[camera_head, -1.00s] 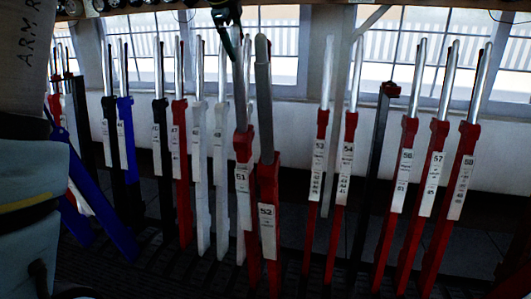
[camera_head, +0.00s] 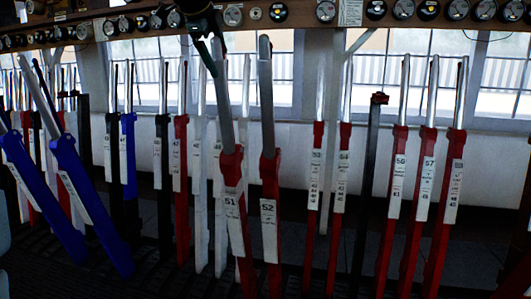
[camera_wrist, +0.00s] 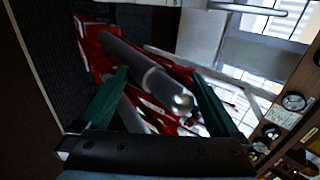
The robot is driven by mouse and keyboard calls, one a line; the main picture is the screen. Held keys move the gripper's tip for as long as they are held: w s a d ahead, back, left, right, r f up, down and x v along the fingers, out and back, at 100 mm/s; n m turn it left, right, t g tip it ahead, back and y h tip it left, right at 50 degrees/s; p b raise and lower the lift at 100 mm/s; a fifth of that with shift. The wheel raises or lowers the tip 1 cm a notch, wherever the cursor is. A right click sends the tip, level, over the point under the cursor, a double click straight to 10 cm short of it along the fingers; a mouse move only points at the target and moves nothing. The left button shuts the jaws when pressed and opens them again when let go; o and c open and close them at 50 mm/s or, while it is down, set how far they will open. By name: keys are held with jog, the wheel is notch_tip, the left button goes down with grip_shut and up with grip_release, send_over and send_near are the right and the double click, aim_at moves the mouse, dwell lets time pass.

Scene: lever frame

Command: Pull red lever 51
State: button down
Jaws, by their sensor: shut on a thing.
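Red lever 51 (camera_head: 231,168) has a white number plate and a long grey handle. It stands left of red lever 52 (camera_head: 270,172), and its handle leans left at the top. My gripper (camera_head: 212,55) is at the top of lever 51's handle, shut on it. In the wrist view, the grey handle (camera_wrist: 145,72) with its rounded metal end lies between the two green fingers of my gripper (camera_wrist: 162,88). The exact finger contact is partly hidden in the head view.
Lever 52's handle stands close on the right. White levers (camera_head: 198,180) stand close on the left, and two blue levers (camera_head: 88,205) lean out further left. Red levers 53 and 54 (camera_head: 338,185) stand to the right. A shelf with round dials (camera_head: 458,10) runs above.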

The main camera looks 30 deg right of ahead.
jog(key=shift+a+f, duration=0.2)
jog(key=shift+f, duration=0.75)
jog(key=shift+s+a+f+b, duration=0.25)
jog(key=shift+s+a+b, duration=0.15)
jog(key=shift+b, duration=0.5)
grip_release()
jog(key=shift+s, duration=0.1)
jog(key=shift+r, duration=0.1)
notch_tip(320, 180, up, 10)
jog(key=s+a+p, duration=0.1)
jog(key=p, duration=0.5)
jog(key=shift+s+f, duration=0.2)
jog(key=shift+s, duration=0.05)
jog(key=shift+a+r, duration=0.1)
